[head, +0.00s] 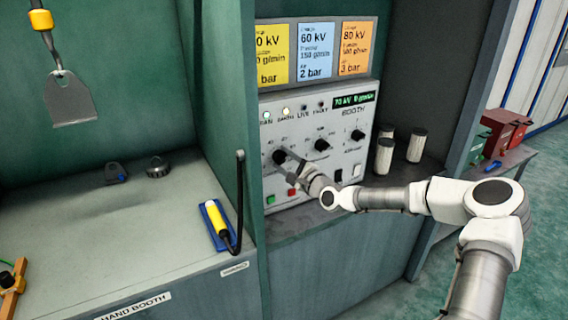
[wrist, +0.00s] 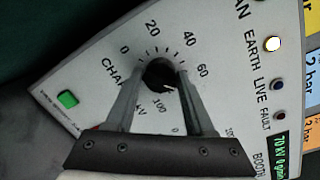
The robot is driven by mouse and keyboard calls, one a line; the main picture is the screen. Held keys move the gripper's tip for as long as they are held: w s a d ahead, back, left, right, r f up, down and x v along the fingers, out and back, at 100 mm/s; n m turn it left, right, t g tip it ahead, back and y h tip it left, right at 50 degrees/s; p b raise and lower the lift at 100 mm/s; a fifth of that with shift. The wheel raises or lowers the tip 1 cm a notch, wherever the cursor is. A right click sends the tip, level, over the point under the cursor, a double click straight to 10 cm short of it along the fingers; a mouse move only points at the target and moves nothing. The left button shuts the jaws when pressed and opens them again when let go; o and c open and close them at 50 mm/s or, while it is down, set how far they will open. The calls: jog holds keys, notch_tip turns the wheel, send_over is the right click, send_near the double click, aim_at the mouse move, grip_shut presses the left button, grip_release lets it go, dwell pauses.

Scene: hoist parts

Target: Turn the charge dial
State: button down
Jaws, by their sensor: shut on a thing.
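The charge dial (head: 279,157) is a black knob at the left of the light grey booth panel (head: 345,121). In the wrist view the dial (wrist: 158,74) sits inside a printed scale marked 0, 20, 40, 60 and 100 kV. Its white pointer line is past the 60 mark, towards the lower right of the picture. My gripper (wrist: 160,77) has one finger on each side of the knob and is shut on it. In the head view my gripper (head: 284,160) reaches the panel from the lower right. The panel display (head: 354,99) reads 70 kV and 0 g/min.
Two more black knobs, the middle one (head: 321,145) and the right one (head: 357,135), are on the panel. Yellow, blue and orange setting cards (head: 314,51) stand above it. White-topped cups (head: 384,155) are at its right. A yellow-handled tool (head: 216,222) lies on the left bench.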

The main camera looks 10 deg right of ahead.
jog(key=m+b, duration=0.2)
jog(key=m, duration=0.1)
jog(key=shift+d, duration=0.1)
jog(key=shift+w+r+m+t+b, duration=0.1)
jog(key=shift+r+m+t+b, duration=0.2)
jog(key=shift+m, duration=0.4)
jog(key=shift+c, duration=1.5)
grip_release()
jog(key=shift+f, duration=0.15)
jog(key=shift+s+d+f, duration=0.1)
jog(key=shift+s, duration=0.15)
jog(key=v, duration=1.7)
